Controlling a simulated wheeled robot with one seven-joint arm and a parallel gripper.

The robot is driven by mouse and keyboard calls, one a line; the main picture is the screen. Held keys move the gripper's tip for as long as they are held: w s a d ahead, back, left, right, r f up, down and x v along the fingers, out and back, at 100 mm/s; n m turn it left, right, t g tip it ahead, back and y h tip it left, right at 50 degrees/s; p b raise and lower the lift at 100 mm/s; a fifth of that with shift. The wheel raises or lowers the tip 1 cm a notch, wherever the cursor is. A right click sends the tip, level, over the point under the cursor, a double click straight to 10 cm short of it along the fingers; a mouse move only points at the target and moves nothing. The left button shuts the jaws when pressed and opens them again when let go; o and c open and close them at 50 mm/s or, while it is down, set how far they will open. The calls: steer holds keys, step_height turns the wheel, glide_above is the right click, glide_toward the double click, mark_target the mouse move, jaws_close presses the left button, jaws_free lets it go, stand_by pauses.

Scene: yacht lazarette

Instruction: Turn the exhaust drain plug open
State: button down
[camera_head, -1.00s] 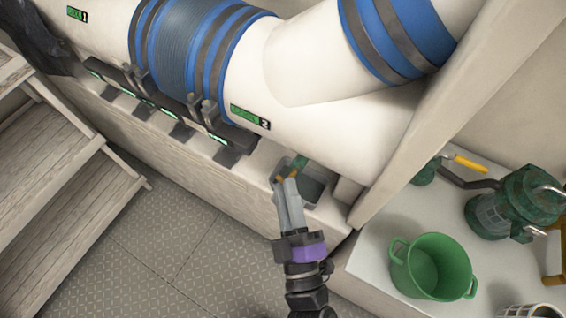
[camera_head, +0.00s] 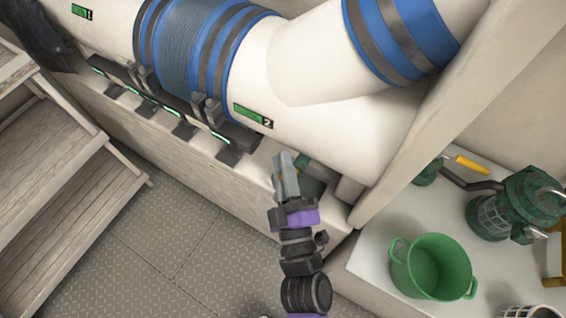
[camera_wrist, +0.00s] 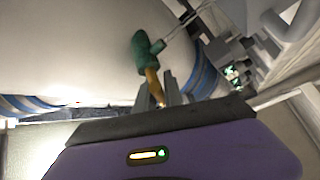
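The exhaust drain plug shows in the wrist view as a green fitting (camera_wrist: 150,52) with a brass-yellow stem or handle (camera_wrist: 153,84), against the white pipe. In the head view only a small green part (camera_head: 303,160) shows, just right of my fingertips; the rest is hidden behind my gripper. My gripper (camera_head: 284,160) reaches up to the fitting below the pipe. In the wrist view my two fingers (camera_wrist: 157,93) lie on either side of the brass part, very close to it. I cannot tell whether they press on it.
A dark tray (camera_head: 313,186) sits beneath the fitting. A green bucket (camera_head: 432,268) and a green pump (camera_head: 530,205) stand on the right shelf. Wooden steps (camera_head: 60,190) are at left; the floor between is clear.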

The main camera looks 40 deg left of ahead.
steer(key=shift+f+b, duration=0.15)
steer(key=shift+b, duration=0.3)
steer(key=m+b, duration=0.1)
steer(key=b, duration=0.2)
steer(key=m+t+b, duration=0.1)
steer(key=b, duration=0.2)
steer(key=shift+d+r+t, duration=0.15)
steer(key=shift+r+t, duration=0.15)
steer(key=c, duration=1.8)
jaws_free()
steer(key=shift+o, duration=0.2)
steer(key=shift+d, duration=0.1)
